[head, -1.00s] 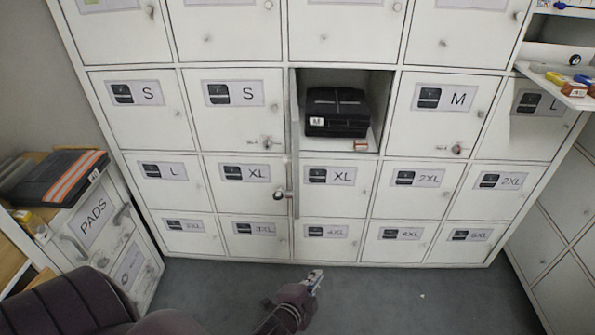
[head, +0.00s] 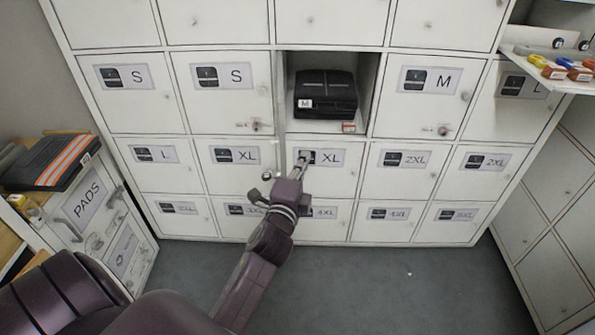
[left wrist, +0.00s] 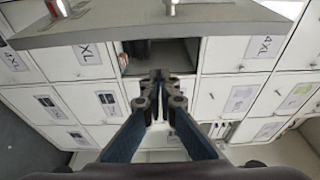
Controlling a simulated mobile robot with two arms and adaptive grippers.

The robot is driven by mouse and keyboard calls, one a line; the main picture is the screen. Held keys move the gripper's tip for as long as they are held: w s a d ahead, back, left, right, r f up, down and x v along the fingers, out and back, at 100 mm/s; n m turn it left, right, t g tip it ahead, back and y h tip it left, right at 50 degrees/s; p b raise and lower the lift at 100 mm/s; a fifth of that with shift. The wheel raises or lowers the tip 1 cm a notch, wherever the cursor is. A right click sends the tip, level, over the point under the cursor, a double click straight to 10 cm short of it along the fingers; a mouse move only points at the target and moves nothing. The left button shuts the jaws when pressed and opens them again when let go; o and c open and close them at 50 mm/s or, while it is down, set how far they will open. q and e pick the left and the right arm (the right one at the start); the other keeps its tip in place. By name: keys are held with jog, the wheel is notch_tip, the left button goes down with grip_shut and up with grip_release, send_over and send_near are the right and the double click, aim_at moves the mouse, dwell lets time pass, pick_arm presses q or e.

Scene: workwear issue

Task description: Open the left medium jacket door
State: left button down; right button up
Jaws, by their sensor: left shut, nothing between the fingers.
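The left medium jacket door (head: 281,110) stands swung out from the cabinet, nearly edge-on at the left side of its open compartment; a latch (head: 267,175) shows near its lower end. A folded black jacket (head: 325,94) with an M tag lies inside the compartment. My left gripper (head: 304,157) is shut and empty, in front of the XL door below the opening, to the right of the open door. In the left wrist view the shut fingers (left wrist: 157,77) point towards the opening, and the grey door panel (left wrist: 200,24) crosses the top. My right gripper is not in view.
The other M door (head: 428,95), right of the opening, is closed, as are the neighbouring S and XL doors. A shelf with coloured items (head: 555,72) juts out at right. A PADS cabinet (head: 85,205) with a folded garment stands at left. The floor ahead is clear.

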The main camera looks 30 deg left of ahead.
pick_arm(q)
jog(key=s+a+p, duration=0.3)
jog(key=s+a, duration=0.3)
jog(key=a, duration=0.5)
jog(key=shift+s+a, duration=0.15)
jog(key=shift+s, duration=0.15)
dwell(0.4)
